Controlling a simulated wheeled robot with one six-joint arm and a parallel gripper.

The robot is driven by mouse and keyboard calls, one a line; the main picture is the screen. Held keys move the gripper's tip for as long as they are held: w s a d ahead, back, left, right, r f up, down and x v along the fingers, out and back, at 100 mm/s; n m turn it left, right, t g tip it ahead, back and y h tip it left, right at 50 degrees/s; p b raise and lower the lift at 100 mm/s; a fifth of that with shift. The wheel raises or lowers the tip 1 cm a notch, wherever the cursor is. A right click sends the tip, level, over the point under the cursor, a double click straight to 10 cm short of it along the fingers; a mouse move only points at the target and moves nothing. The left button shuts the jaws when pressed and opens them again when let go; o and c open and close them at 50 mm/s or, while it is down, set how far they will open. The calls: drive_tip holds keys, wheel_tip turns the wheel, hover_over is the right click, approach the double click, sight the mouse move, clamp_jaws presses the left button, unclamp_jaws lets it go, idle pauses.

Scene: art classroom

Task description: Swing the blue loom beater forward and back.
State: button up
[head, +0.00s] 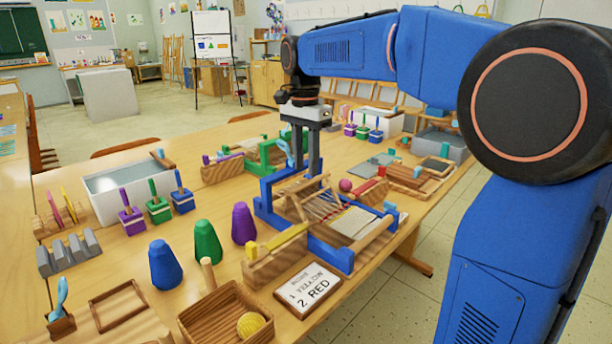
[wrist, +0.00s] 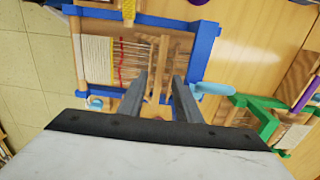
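The blue loom (head: 335,256) stands on the table, with pale cloth on its right half and red and light warp threads. Its wooden beater (head: 300,188) spans the frame near the threads. My gripper (head: 311,172) points straight down over the beater side of the loom. In the wrist view the two fingers (wrist: 160,78) are apart, with the beater's wooden bars (wrist: 164,58) showing between and beyond the tips. The gripper is open. I cannot tell whether the fingers touch the beater. The blue frame also shows in the wrist view (wrist: 205,45).
A green loom (head: 262,155) stands behind. Blue, green and purple cones (head: 207,241), a sign card (head: 308,290) and a basket (head: 226,310) with a yellow ball stand in front. A white bin (head: 125,190) is left.

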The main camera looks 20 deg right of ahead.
drive_tip(key=shift+f, duration=2.05)
clamp_jaws()
